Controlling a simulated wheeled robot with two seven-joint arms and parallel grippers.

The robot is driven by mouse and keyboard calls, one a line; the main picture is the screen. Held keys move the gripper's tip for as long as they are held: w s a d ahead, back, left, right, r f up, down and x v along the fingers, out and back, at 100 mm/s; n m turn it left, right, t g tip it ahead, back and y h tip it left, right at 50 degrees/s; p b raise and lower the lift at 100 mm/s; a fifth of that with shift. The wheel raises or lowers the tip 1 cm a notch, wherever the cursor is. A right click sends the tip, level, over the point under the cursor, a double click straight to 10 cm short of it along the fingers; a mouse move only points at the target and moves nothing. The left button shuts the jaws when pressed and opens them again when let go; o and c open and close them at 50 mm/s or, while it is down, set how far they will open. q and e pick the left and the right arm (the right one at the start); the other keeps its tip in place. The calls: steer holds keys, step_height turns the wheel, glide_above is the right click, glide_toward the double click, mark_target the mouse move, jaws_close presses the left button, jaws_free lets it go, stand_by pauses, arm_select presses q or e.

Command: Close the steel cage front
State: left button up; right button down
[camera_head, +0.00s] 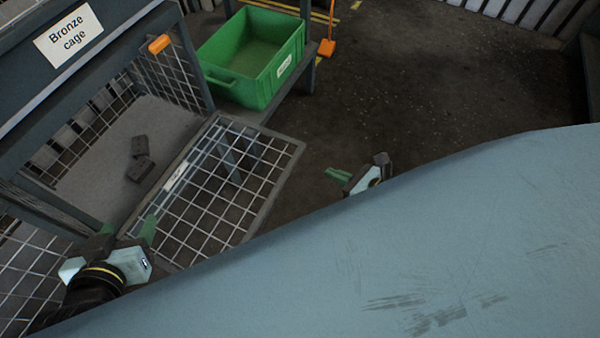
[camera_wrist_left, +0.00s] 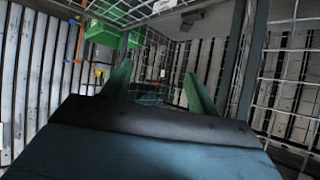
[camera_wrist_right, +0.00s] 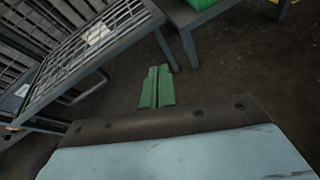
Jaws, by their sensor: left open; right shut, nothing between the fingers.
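No label reading "steel" is legible. A cage (camera_head: 62,38) marked "Bronze cage" stands at upper left in the head view, with an open mesh front (camera_head: 225,190) folded out from it. This front carries a small pale label. A mesh panel also shows in the right wrist view (camera_wrist_right: 85,58). More mesh (camera_head: 30,275) shows at the lower left edge; I cannot tell whether it belongs to the steel cage. My left gripper (camera_head: 128,232) is open and empty, near the mesh front's lower left end. My right gripper (camera_head: 340,176) is shut and empty, to the right of the mesh front.
Dark blocks (camera_head: 141,160) lie inside the bronze cage. An orange handle (camera_head: 159,44) sits on its frame. A green bin (camera_head: 245,60) stands on a low table (camera_head: 308,50) behind the mesh front. Dark floor (camera_head: 440,70) to the right is clear.

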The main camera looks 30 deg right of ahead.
arm_select(q)
steer(key=w+d+r+t+h+b, duration=0.1)
steer(key=d+r+t+b, duration=0.1)
steer(key=r+t, duration=0.3)
steer(key=w+d+r+t+h+b, duration=0.1)
steer(key=w+r+t+h, duration=0.15)
steer(key=r, duration=0.45)
arm_select(e)
steer(key=w+a+f+n+g+y, duration=0.2)
steer(key=w+a+f+n, duration=0.3)
steer(key=w+a, duration=0.15)
arm_select(q)
step_height(320, 180, down, 8)
steer(key=s+a+g+y+p, duration=0.2)
steer(key=g+y, duration=0.1)
steer(key=g, duration=0.2)
steer(key=shift+s+f, duration=0.2)
arm_select(e)
steer(key=shift+s+a+r, duration=0.15)
steer(key=shift+r, duration=0.85)
steer(key=shift+s+a+r, duration=0.15)
steer(key=shift+r, duration=0.8)
arm_select(q)
steer(key=shift+g, duration=0.25)
steer(key=shift+a+f+p, duration=0.1)
steer(key=shift+p, duration=0.3)
arm_select(e)
steer(key=shift+r, duration=0.15)
